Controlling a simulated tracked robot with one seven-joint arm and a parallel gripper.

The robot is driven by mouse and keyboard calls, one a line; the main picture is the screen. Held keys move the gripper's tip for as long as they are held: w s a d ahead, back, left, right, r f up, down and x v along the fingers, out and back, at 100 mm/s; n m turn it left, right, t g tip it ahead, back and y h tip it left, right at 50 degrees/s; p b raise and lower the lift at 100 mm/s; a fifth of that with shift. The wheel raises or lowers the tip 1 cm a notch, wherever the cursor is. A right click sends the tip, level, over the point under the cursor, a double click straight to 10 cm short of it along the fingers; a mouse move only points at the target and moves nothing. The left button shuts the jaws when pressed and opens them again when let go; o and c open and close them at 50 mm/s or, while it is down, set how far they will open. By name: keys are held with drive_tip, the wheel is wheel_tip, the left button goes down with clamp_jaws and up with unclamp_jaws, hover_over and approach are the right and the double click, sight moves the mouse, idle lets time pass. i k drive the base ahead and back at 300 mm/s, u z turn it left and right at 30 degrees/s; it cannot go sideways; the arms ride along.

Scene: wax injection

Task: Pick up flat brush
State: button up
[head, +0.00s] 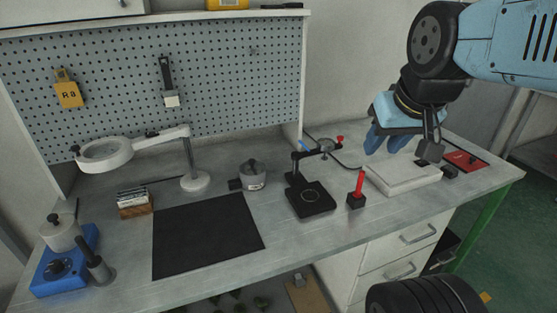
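The flat brush (168,82) hangs on the grey pegboard at the back, left of centre, with its dark handle up and its pale, square bristle end down. My gripper (386,146), with dark blue fingers, is at the right, above the white block on the bench and far from the brush. Its fingers look apart, and nothing shows between them.
A yellow tag-like tool (68,90) hangs left of the brush. A ring magnifier lamp (106,153) stands below them. A black mat (207,235), a small pot (252,175), a black stand (311,196) and a red-handled tool (359,187) are on the bench (290,245).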

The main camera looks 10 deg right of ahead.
sight(171, 95)
drive_tip(key=z, duration=1.1)
drive_tip(key=k, duration=1.1)
drive_tip(key=u, duration=1.45)
drive_tip(key=i, duration=0.45)
drive_tip(key=u, duration=0.2)
